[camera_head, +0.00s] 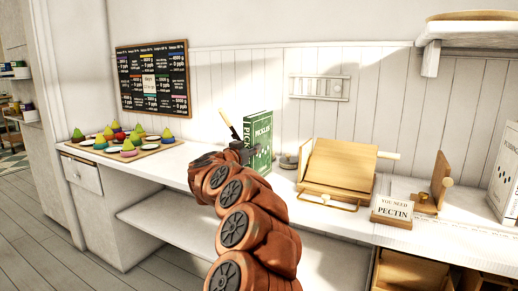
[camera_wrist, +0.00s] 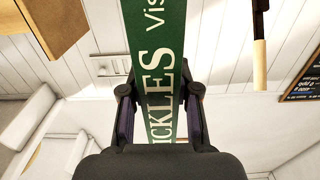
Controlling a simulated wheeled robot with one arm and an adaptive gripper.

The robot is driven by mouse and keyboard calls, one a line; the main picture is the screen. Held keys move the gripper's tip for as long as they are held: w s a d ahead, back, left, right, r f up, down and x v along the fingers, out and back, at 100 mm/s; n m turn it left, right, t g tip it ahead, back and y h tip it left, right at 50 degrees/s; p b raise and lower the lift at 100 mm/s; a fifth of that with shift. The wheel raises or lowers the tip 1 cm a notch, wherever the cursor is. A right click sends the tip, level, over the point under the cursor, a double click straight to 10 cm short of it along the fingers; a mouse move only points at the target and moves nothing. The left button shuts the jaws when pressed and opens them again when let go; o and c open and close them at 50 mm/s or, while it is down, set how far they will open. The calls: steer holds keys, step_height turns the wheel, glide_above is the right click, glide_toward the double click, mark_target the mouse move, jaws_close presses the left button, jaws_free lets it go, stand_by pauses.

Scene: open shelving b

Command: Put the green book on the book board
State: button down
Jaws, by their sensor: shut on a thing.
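The green book (camera_head: 260,142), with "PICKLES" on its cover and spine, stands upright above the white counter in the head view. My gripper (camera_head: 245,152) is shut on the green book. In the wrist view, the two fingers of my gripper (camera_wrist: 160,108) clasp the sides of its green spine (camera_wrist: 157,40). Whether the book's bottom touches the counter is hidden by my arm. A tilted wooden book board (camera_head: 338,165) with a front ledge stands on the counter to the right of the book, empty.
A sign reading "YOU NEED PECTIN" (camera_head: 393,210) and a wooden bookend (camera_head: 440,182) stand right of the board. A small round grey object (camera_head: 288,161) sits between book and board. A tray (camera_head: 150,151) of colourful cone-shaped items is at left. A shelf (camera_head: 470,35) overhangs upper right.

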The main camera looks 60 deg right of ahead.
mark_target(251, 136)
steer(key=shift+r, duration=0.25)
steer(key=shift+r+p, duration=1.85)
steer(key=shift+p, duration=0.75)
